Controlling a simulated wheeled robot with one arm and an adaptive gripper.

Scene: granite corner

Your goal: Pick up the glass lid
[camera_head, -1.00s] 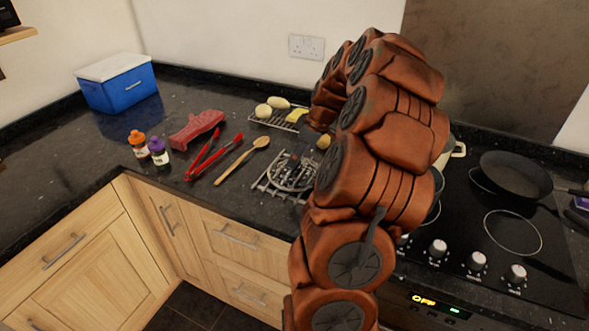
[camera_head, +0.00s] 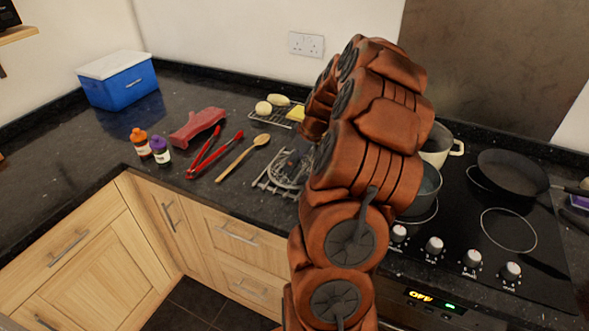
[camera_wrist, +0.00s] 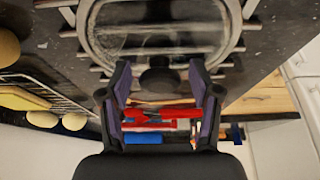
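The glass lid (camera_head: 288,174) lies on a metal wire rack (camera_head: 265,184) on the dark counter, partly hidden by my arm. In the wrist view the clear lid (camera_wrist: 150,32) with its metal rim fills the top, over the rack bars. Its dark knob (camera_wrist: 160,82) shows between the two fingers. My gripper (camera_wrist: 160,74) is open, a finger on either side of the knob. I cannot tell whether either finger touches it.
A wooden spoon (camera_head: 243,158), red tongs (camera_head: 213,158), a red mitt-like item (camera_head: 198,127) and two bottles (camera_head: 160,152) lie or stand left of the lid. Behind is a rack with pale food (camera_head: 280,101). Pots (camera_head: 440,146) and a pan (camera_head: 512,172) stand on the hob at right.

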